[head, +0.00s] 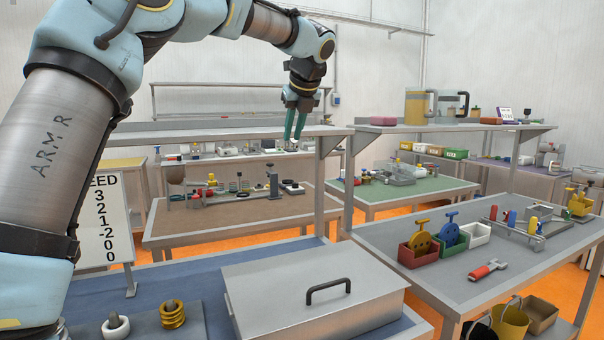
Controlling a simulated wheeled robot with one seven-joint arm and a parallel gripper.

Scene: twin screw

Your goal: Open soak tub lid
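The soak tub (335,331) is a grey metal box on the blue-topped bench at the front. Its flat grey lid (275,278) lies shut on top. A black arched handle (328,290) stands on the lid. My gripper (293,138) hangs from my arm, fingers down, well above and behind the tub in the picture. The tub's inside is hidden by the lid.
A ring on a post (116,326) and a brass coil (173,314) stand left of the tub. A number sign (104,222) stands behind them. The right bench holds red, green and white bins (418,250) and a red-handled tool (487,270). A raised shelf (225,134) runs behind the tub.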

